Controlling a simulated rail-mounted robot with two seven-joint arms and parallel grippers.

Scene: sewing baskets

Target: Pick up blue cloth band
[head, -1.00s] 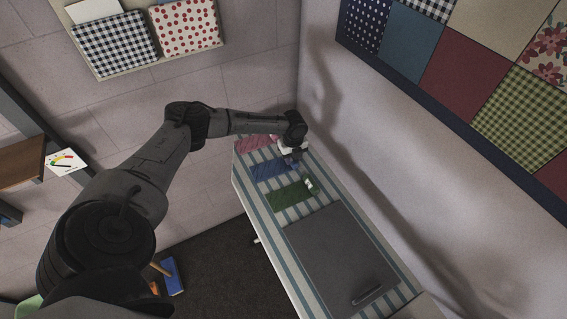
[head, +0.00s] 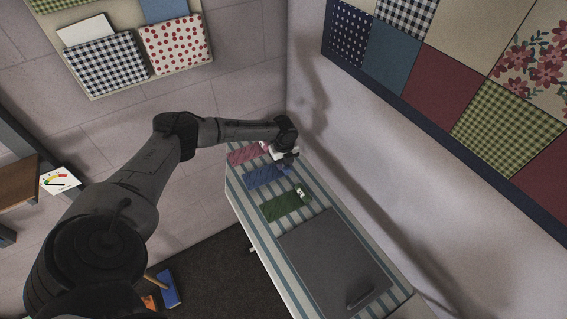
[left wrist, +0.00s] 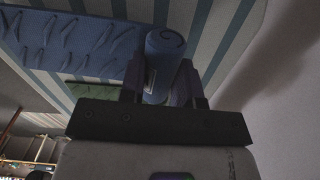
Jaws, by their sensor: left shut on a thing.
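The blue cloth band (head: 264,177) lies across the striped top of the long unit, between a red band and a green band. In the left wrist view its flat, stitched length (left wrist: 65,42) runs off to the left, and its rolled end (left wrist: 163,60) sits between the fingers. My left gripper (head: 285,160) is at the band's right end, beside the wall. In the left wrist view the gripper (left wrist: 160,88) is shut on the rolled end. Whether the band is lifted off the top, I cannot tell. My right gripper is not in view.
The red band (head: 246,152) lies beyond the blue one and the green band (head: 286,206) lies nearer. A dark grey panel (head: 335,255) covers the near part of the striped top. The wall (head: 400,190) stands close on the right.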

